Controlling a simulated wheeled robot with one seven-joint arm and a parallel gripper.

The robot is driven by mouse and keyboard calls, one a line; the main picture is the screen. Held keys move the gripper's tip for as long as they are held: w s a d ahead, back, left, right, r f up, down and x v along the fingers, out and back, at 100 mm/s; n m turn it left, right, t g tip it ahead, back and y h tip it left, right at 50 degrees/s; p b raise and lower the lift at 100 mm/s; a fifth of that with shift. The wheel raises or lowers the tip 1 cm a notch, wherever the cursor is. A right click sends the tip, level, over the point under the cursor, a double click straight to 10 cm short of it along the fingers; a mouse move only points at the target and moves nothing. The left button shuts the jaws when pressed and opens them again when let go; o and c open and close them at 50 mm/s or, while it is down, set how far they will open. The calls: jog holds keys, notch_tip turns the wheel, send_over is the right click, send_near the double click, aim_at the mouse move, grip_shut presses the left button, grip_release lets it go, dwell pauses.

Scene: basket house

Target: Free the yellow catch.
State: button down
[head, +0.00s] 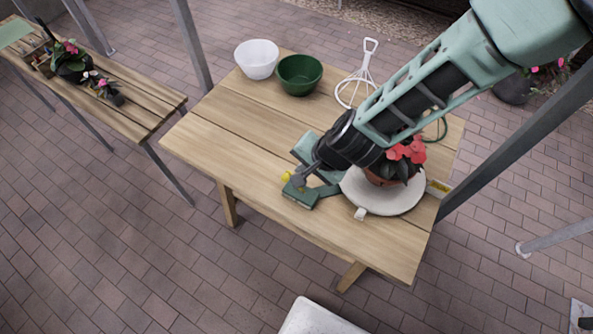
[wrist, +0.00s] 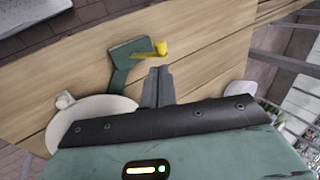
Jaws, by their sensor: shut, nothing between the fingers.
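The yellow catch (head: 286,176) sits on a green fitting (head: 299,197) near the front edge of the wooden table. In the wrist view the yellow catch (wrist: 160,48) has a knob and a thin bar lying along the green fitting (wrist: 128,52). My gripper (head: 298,181) is shut and empty, pointing down beside the catch. In the wrist view my fingertips (wrist: 158,70) are just short of the yellow knob. I cannot tell whether they touch it. My gripper hides part of the fitting in the head view.
A round white dish (head: 372,205) holding a potted red flower (head: 407,152) stands right of the fitting. A white bowl (head: 257,58), a green bowl (head: 299,75) and a white wire tool (head: 358,80) are at the back. The table's left part is clear.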

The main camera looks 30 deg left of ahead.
notch_tip(320, 180, up, 10)
jog(key=a+b, duration=0.2)
jog(key=shift+a+f, duration=0.25)
jog(key=shift+a, duration=0.05)
jog(key=shift+s, duration=0.1)
jog(key=s+d+r+n+h+b, duration=0.1)
jog(key=s+d+n+b, duration=0.2)
jog(key=d, duration=0.8)
jog(key=s+d+r+n+h+b, duration=0.1)
jog(key=s+d+n+h+b, duration=0.1)
jog(key=d, duration=0.9)
jog(key=s+d+r+n+h+b, duration=0.2)
jog(key=d+b, duration=0.4)
jog(key=d, duration=0.5)
jog(key=shift+s+d+n, duration=0.3)
jog(key=shift+s+n, duration=0.5)
jog(key=shift+s, duration=0.35)
